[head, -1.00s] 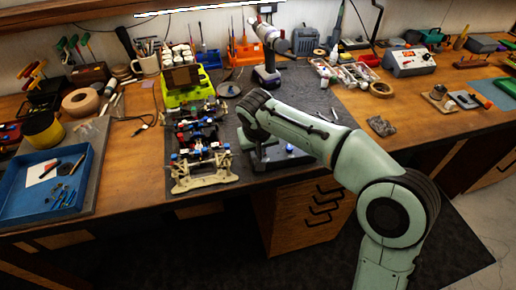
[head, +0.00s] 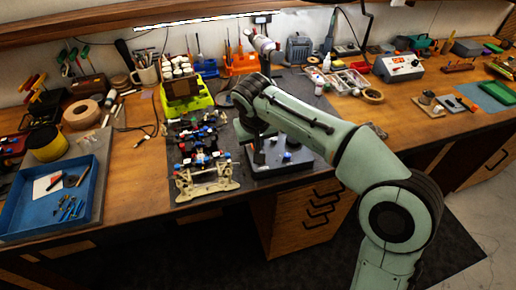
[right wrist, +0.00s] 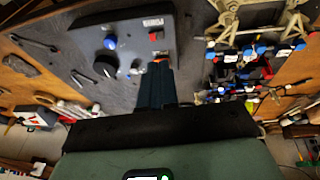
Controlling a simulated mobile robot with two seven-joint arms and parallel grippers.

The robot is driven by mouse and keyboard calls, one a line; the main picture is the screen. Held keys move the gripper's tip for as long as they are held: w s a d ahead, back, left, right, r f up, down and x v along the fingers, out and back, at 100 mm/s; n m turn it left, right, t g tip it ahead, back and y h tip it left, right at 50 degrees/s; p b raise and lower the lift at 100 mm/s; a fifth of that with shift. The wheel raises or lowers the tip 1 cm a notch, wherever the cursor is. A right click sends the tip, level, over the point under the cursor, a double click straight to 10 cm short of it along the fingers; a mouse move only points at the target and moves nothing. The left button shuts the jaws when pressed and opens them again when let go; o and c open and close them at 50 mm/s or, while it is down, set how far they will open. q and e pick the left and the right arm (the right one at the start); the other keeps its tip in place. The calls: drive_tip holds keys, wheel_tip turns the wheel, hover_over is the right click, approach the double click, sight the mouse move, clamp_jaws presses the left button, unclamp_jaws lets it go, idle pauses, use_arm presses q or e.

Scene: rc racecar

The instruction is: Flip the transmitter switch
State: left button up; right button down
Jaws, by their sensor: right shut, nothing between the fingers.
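The transmitter, a dark grey box (head: 282,171), lies on the mat near the bench's front edge, right of the RC car (head: 207,184). In the right wrist view its panel (right wrist: 128,40) shows a blue knob (right wrist: 110,42), a black knob (right wrist: 105,66), a small silver part (right wrist: 138,67) and a red switch (right wrist: 156,36). My right gripper (right wrist: 158,66) is shut and empty, its fingertips over the panel's edge, close below the red switch; I cannot tell whether they touch. In the head view my right gripper (head: 257,153) is at the box's left end, partly hidden by my arm. My left gripper is not in view.
The car chassis stands close left of the transmitter. A blue tray (head: 22,212) lies at the left. The bench right of my arm has free room.

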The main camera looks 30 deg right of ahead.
drive_tip(key=v, duration=0.5)
drive_tip(key=shift+s+d+r+p, duration=0.1)
drive_tip(key=shift+d+r+p, duration=0.1)
drive_tip(key=shift+p, duration=0.15)
